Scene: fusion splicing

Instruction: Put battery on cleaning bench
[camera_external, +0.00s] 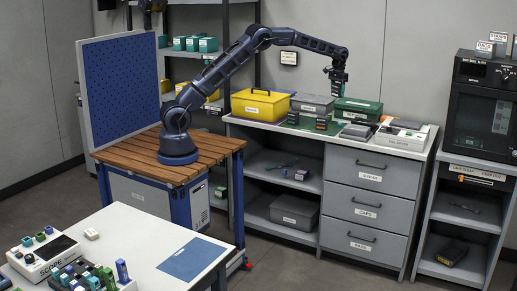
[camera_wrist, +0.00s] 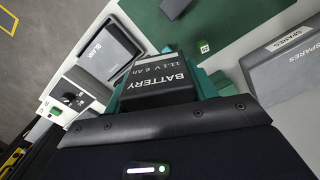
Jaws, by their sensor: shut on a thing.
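My gripper (camera_external: 338,86) is over the grey drawer bench at the back, with the arm stretched out to the right. No label that I can read says which bench is the cleaning bench.
A yellow case (camera_external: 260,106), a grey "SPARES" box (camera_wrist: 285,65) and a "BLANK" item (camera_wrist: 108,48) crowd the drawer bench. A pale front table (camera_external: 150,235) holds a blue mat (camera_external: 192,259), a "SCOPE" device (camera_external: 42,256) and several coloured bottles, with bare space around the mat.

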